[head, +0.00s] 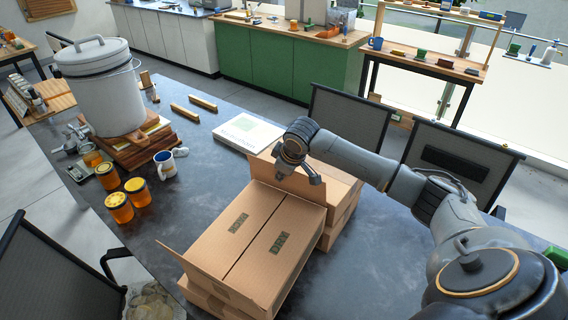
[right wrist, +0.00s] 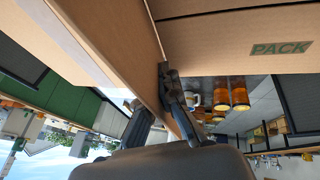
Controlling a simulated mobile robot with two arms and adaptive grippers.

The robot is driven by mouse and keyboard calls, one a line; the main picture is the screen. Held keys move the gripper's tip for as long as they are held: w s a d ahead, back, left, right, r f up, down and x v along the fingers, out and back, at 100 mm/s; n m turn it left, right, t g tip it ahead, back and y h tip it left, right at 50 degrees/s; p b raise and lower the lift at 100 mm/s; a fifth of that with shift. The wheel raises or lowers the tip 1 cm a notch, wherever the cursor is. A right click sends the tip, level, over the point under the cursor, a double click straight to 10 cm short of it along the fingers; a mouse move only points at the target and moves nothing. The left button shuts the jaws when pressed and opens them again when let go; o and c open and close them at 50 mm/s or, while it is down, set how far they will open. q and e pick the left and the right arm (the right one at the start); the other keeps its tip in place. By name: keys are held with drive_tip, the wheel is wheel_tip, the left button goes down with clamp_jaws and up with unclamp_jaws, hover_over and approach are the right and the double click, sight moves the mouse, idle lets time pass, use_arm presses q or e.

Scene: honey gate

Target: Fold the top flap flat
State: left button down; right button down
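A brown cardboard box (head: 238,240) lies on the dark table, its top panels showing a centre seam and dark printed labels. Its far-end flap (head: 269,176) stands raised beside my right gripper (head: 298,176). Another flap at the near left end (head: 205,272) also sticks up. My right gripper has its fingers spread at the far end of the box. In the right wrist view, the fingers (right wrist: 154,98) sit on either side of a cardboard flap (right wrist: 112,50); whether both touch it I cannot tell. A PACK label (right wrist: 281,48) shows there. My left gripper is out of view.
More cardboard (head: 345,208) lies right of and under the box. Amber jars (head: 119,207), a mug (head: 165,165) and a white pail (head: 103,95) on wooden boards stand at left. A white book (head: 248,133) lies beyond the box. Chairs (head: 455,165) line the far side.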

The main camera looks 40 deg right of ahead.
drive_tip(key=shift+s+a+f+p, duration=0.25)
drive_tip(key=shift+a+p, duration=0.25)
drive_tip(key=shift+s+a, duration=0.1)
drive_tip(key=shift+a, duration=0.05)
drive_tip(key=c, duration=1.6)
unclamp_jaws()
drive_tip(key=shift+f, duration=0.1)
drive_tip(key=shift+r, duration=0.6)
drive_tip(key=v, duration=1.1)
